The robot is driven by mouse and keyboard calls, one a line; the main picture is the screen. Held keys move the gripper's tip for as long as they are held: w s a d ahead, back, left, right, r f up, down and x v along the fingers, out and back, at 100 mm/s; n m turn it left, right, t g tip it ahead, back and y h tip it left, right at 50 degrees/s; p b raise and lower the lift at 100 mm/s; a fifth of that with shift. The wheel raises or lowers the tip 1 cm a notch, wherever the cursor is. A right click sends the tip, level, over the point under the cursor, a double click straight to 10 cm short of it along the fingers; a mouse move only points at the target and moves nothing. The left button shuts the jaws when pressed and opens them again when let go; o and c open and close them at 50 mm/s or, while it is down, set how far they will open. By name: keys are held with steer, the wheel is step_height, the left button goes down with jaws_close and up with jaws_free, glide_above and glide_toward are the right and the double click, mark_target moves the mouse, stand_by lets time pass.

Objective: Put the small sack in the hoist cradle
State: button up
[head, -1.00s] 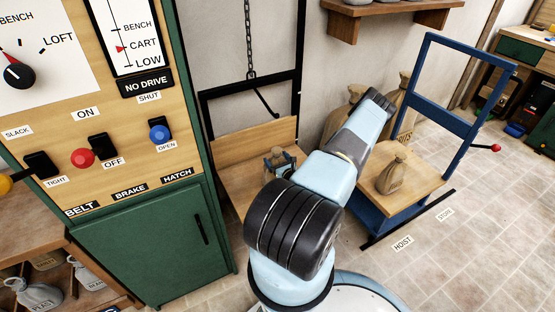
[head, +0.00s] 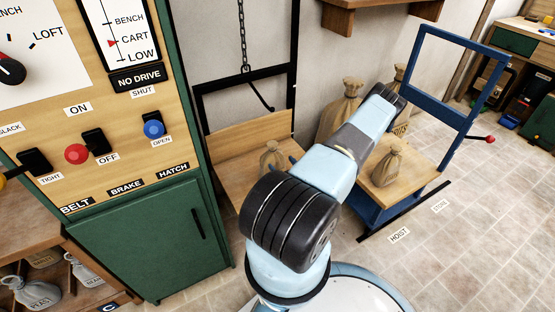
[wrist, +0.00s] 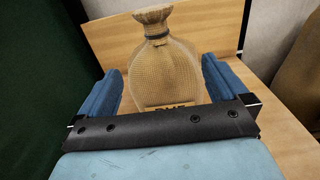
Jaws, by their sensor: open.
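A small tan sack (head: 271,157) with a tied neck stands upright on the wooden floor of the hoist cradle (head: 232,150), in front of its backboard. In the wrist view the sack (wrist: 168,70) stands between the two blue fingers of my gripper (wrist: 160,72). The fingers are spread, with a gap showing on the sack's left side; contact on the right is hard to tell. In the head view my arm hides most of the gripper and the cradle's right part.
A blue cart (head: 452,128) at right carries another tan sack (head: 387,168). Larger sacks (head: 341,112) stand by the wall. A green control cabinet (head: 140,240) stands close on the left. A chain (head: 241,35) hangs above the cradle's black frame. Tiled floor is clear at lower right.

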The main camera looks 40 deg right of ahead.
steer(key=shift+v, duration=1.45)
